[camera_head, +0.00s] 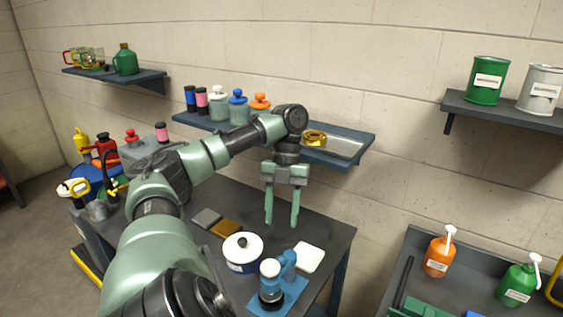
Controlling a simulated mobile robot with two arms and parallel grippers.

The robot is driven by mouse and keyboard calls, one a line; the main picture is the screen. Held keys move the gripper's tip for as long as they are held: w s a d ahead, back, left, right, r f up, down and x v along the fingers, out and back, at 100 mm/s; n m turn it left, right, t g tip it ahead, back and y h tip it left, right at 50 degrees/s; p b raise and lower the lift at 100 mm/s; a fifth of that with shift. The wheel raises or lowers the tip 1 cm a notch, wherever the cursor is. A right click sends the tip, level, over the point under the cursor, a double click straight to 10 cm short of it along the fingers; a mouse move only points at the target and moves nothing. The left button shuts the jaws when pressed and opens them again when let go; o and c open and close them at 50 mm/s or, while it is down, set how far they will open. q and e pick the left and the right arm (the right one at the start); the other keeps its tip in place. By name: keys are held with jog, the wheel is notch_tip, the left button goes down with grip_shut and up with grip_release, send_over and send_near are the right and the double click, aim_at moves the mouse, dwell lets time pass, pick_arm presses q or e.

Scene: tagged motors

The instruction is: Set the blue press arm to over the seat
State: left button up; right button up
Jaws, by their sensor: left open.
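The blue press stands near the front of the dark table (325,232). It has a flat blue base (292,297), a blue press arm (288,262) and a pale round knob (270,267) at the arm's left end. A dark round part, perhaps the seat (271,298), sits below the knob. I cannot tell for sure whether the arm is exactly over it. My left gripper (281,222) points down with its two green fingers apart and empty. In the picture it is above the press, not touching it. My right gripper is not in view.
A white-lidded pot (243,250) stands left of the press and a white pad (309,258) lies right of it. Grey and brown pads (226,229) lie further left. A wall shelf (350,148) holds jars and a gold ring (314,138). Pump bottles (439,253) stand right.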

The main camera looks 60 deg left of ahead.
pick_arm(q)
notch_tip(320, 180, up, 7)
jog(key=p, duration=0.4)
jog(key=shift+f, duration=0.2)
